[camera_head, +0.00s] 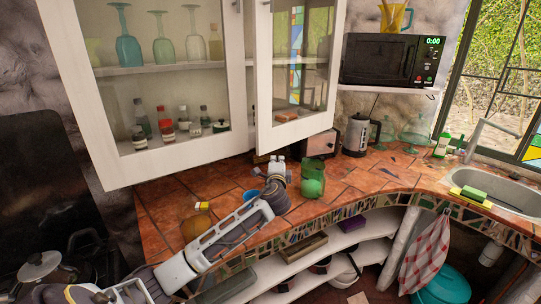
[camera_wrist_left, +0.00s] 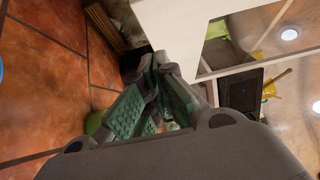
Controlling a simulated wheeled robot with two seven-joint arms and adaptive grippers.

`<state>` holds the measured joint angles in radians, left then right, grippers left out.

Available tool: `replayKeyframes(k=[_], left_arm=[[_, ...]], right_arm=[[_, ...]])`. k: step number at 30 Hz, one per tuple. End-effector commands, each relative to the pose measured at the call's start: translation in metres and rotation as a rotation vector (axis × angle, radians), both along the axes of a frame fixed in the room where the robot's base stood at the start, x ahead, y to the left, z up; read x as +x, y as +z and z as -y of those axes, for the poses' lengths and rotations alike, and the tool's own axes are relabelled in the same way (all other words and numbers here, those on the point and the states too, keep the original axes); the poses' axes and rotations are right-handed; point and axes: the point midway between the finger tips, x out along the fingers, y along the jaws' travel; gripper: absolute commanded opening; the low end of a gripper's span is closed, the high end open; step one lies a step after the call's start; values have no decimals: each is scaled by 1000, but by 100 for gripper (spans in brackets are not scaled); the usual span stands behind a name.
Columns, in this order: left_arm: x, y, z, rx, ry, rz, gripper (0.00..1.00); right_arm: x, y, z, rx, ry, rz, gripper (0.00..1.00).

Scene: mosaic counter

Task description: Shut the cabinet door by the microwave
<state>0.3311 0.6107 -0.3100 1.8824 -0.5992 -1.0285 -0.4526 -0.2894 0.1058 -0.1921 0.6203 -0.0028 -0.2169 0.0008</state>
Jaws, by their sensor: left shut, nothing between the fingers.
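The white cabinet door (camera_head: 294,131) with a glass pane is the one nearest the microwave (camera_head: 393,60). It hangs ajar, its left edge standing out in front of the cabinet. My left gripper (camera_head: 277,160) is shut and empty, just under the door's lower left corner and above the counter. In the left wrist view my left gripper (camera_wrist_left: 160,62) points up toward the white door frame (camera_wrist_left: 180,25), and the microwave (camera_wrist_left: 240,92) shows beyond. I cannot tell whether the fingers touch the door. My right gripper is not in view.
The left cabinet door (camera_head: 175,163) hangs over the counter (camera_head: 165,215).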

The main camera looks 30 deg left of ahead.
Motion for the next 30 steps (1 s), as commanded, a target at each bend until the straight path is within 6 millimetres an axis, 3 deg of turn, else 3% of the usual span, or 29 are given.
replayKeyframes(k=[9, 18, 30], left_arm=[[27, 1, -15, 0, 1, 0, 0], [33, 0, -46, 1, 0, 0, 0], [35, 0, -53, 0, 0, 0, 0]], right_arm=[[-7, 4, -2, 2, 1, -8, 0], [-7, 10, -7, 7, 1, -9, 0], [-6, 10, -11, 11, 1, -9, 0]])
